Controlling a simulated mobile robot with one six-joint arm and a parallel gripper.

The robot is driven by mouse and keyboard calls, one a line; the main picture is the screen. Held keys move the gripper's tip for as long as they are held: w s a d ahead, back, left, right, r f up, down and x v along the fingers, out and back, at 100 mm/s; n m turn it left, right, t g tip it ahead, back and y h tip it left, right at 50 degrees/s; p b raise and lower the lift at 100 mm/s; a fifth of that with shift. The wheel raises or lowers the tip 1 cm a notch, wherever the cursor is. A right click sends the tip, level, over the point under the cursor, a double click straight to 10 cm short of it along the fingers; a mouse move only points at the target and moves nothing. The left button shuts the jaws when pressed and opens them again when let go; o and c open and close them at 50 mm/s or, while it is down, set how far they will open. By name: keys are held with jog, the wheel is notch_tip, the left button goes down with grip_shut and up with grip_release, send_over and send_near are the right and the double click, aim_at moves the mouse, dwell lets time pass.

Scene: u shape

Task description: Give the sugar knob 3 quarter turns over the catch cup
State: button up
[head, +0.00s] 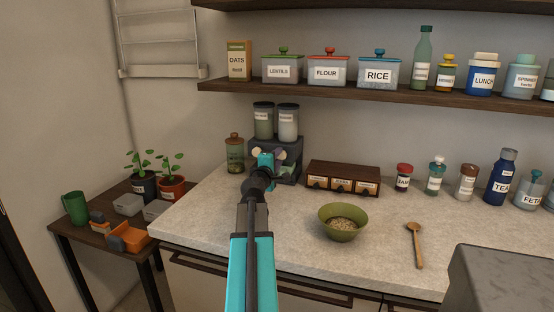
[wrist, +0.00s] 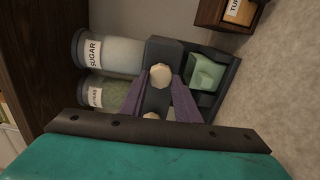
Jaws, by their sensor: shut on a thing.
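The dispenser (head: 290,171) stands at the back left of the counter with two canisters on top. The sugar canister (wrist: 118,52) is labelled in the wrist view and is the right one in the head view (head: 288,122). In the wrist view my gripper (wrist: 160,80) has its purple fingers closed around the pale sugar knob (wrist: 160,74). The second pale knob (wrist: 151,116) sits beside it, under the other canister (wrist: 106,92). The green catch cup (wrist: 207,72) is in the dispenser's base; the head view does not show it clearly. I cannot tell how far the knob is turned.
A small drawer box (head: 343,179) stands right of the dispenser and a lidded jar (head: 235,155) left of it. A green bowl (head: 343,222) and a wooden spoon (head: 416,245) lie farther forward. The shelf (head: 330,91) runs above. The counter's front left is clear.

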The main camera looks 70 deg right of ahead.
jog(key=shift+s+d+r, duration=0.15)
jog(key=shift+s, duration=0.05)
jog(key=o, duration=1)
jog(key=shift+a, duration=0.35)
jog(key=a+b, duration=1.2)
jog(key=a, duration=0.1)
jog(key=shift+s+f+b, duration=0.2)
jog(key=shift+s+b, duration=0.15)
jog(key=shift+b, duration=0.05)
